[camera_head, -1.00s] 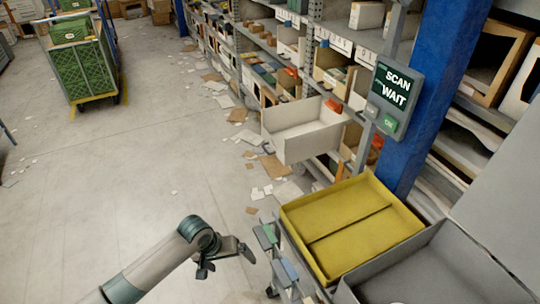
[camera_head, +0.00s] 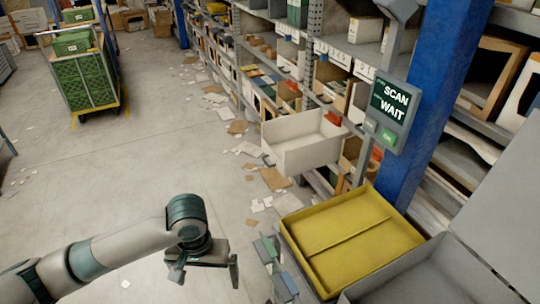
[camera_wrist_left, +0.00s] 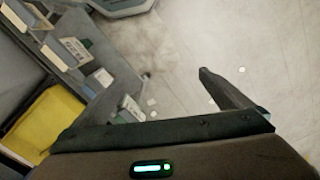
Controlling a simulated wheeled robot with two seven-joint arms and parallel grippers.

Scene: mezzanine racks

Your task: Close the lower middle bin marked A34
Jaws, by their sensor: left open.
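A pale grey open-topped bin (camera_head: 303,152) sticks out from the rack into the aisle, in the middle of the head view. No A34 marking can be read on it. My left gripper (camera_head: 205,272) is open and empty, low in the head view, over the floor. It is in front of and to the left of the pulled-out bin, well apart from it. In the left wrist view one dark finger reaches out over bare floor, and the bin cannot be made out. My right gripper is not in view.
A yellow tray (camera_head: 345,240) and a grey container (camera_head: 425,275) stand at the lower right. A blue post (camera_head: 435,90) and a SCAN WAIT panel (camera_head: 394,110) stand right of the bin. Papers litter the floor by the rack. The aisle floor (camera_head: 110,175) at left is mostly clear.

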